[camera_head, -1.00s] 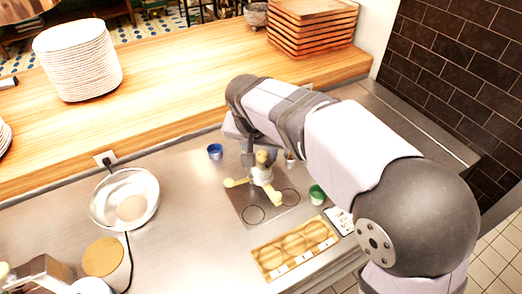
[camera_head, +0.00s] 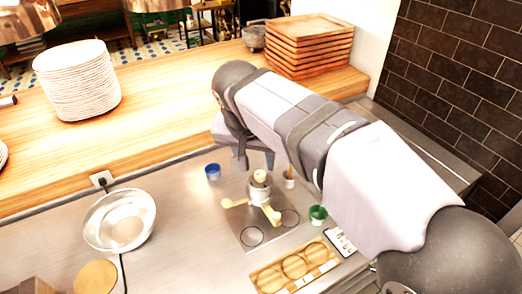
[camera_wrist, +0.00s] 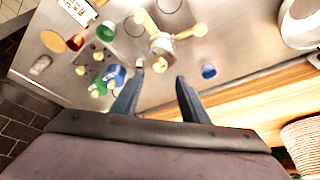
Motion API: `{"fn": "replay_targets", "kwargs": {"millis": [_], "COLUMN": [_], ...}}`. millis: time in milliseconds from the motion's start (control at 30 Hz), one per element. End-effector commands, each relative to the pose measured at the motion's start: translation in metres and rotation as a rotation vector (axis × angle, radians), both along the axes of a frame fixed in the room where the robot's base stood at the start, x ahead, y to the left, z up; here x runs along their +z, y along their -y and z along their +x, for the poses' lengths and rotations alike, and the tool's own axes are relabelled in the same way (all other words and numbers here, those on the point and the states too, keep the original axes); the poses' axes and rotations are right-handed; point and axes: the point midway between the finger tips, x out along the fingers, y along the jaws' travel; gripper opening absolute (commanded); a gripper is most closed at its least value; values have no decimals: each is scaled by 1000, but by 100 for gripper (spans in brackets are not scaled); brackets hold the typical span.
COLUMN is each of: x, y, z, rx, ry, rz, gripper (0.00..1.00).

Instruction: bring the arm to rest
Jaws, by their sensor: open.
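My gripper (camera_head: 255,162) hangs over the steel counter, its jaws apart, with nothing seen between them. In the wrist view, its two fingers (camera_wrist: 156,88) stand spread, with bare counter showing between them. My arm reaches across the head view from the lower right. Below the fingers is a small grey post with pale yellow arms (camera_head: 262,190), standing on a grey mat with circles (camera_head: 252,236). It also shows in the wrist view (camera_wrist: 162,44). The fingers look clear of the post.
A blue cup (camera_head: 213,172), a small white cup (camera_head: 288,181) and a green cup (camera_head: 317,214) stand around the mat. A metal bowl (camera_head: 119,220) is at left, a wooden tray (camera_head: 262,282) in front. Stacked plates (camera_head: 77,80) and wooden trays (camera_head: 308,48) stand on the ledge.

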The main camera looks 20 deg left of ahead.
Motion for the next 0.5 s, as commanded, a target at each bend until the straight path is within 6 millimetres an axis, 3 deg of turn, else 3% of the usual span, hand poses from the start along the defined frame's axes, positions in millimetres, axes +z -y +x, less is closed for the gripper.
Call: {"fn": "replay_targets", "kwargs": {"millis": [167, 267, 367, 500], "x": [-2, -11, -28, -66], "y": [4, 18, 47, 110], "z": [1, 4, 7, 3], "rx": [-1, -3, -3, -5], "ry": [-4, -18, -52, -126], "rz": [-3, -15, -36, -67], "gripper": [41, 41, 41, 41]}}
